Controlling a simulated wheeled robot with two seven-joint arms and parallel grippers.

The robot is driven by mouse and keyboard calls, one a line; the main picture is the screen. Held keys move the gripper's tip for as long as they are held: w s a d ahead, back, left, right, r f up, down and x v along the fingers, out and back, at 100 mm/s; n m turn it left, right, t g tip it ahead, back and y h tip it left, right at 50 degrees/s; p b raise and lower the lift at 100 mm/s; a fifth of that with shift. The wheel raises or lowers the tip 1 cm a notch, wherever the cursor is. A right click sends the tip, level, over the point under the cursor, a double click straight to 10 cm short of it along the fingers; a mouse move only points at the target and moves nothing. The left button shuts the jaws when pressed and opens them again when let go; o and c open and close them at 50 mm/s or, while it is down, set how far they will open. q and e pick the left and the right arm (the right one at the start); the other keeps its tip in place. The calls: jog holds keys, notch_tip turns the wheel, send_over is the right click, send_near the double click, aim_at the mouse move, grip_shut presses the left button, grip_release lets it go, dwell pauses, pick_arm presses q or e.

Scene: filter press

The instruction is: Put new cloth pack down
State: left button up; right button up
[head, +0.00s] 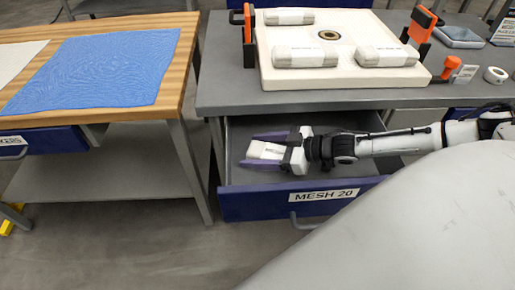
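My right gripper (265,150) reaches in from the right, low inside the open drawer (258,205) labelled MESH 20. Its purple fingers lie on either side of a small white cloth pack (264,151) with a printed label. I cannot tell whether the fingers press on the pack, or whether the pack rests on the drawer floor. Three more wrapped cloth packs (290,17), (305,57), (384,57) lie on the cream filter plate (340,78) on the grey bench above. My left gripper is not in view.
The grey bench top (225,85) overhangs the drawer's back. Orange-and-black clamps (420,27) stand beside the plate. A grey tray (459,37) and a white roll (495,75) sit at right. A wooden table (172,85) with blue mesh cloth (100,70) stands at left.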

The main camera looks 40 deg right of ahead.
jog(key=shift+s+r, duration=0.1)
jog(key=shift+r, duration=0.1)
jog(key=p+v, duration=0.3)
jog(key=v, duration=0.8)
jog(key=shift+s+d+r, duration=0.1)
jog(key=shift+s+d, duration=0.2)
